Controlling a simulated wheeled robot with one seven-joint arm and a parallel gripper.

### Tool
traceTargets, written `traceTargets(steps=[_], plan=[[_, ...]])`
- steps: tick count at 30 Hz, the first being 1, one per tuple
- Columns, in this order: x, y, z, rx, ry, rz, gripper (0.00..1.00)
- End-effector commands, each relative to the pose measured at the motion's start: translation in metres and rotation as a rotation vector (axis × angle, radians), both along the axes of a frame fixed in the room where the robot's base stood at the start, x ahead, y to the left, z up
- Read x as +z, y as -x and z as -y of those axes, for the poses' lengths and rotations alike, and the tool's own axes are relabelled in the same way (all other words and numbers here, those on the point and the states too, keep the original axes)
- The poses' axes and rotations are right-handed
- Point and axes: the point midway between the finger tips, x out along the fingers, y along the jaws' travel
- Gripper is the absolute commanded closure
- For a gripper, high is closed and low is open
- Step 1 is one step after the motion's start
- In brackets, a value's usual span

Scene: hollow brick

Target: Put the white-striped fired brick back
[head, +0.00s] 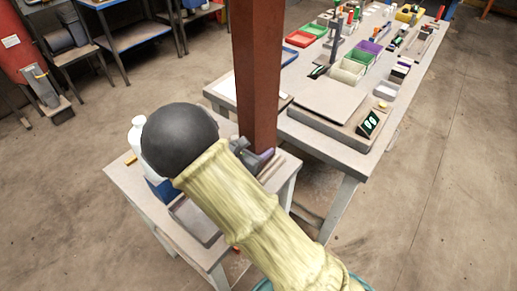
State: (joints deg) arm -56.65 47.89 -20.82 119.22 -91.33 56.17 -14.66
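I cannot make out a white-striped fired brick in the head view. My arm, in a pale yellow ribbed sleeve with a dark round joint, reaches from the lower right over a small grey table (126,184). It covers much of that table's top. I cannot make out my gripper's fingers; they appear hidden behind the arm. A dark grey object with a purple end (262,160) shows beside the arm at the post's foot; I cannot tell what it is.
A red-brown post (257,65) rises behind the small table. A white bottle (136,135) and a shallow grey tray (196,222) are partly covered by my arm. A long workbench (345,160) holds coloured bins and a flat slab (330,100). Floor at right is clear.

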Motion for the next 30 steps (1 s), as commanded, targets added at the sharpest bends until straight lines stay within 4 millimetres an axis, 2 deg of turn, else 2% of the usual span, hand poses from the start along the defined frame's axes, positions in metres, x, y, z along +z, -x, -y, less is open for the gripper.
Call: traceTargets(steps=[11,12,14,15,26,30], plan=[[-0.004,0.0,0.0,-0.001,-0.001,0.002,0.87],[-0.003,0.0,0.0,0.0,-0.001,0.001,0.42],[-0.003,0.0,0.0,0.0,-0.001,0.001,0.31],[-0.003,0.0,0.0,0.0,-0.001,0.001,0.28],[0.002,0.0,0.0,-0.001,-0.002,0.001,0.28],[0.005,0.012,-0.011,0.004,-0.002,0.001,0.28]])
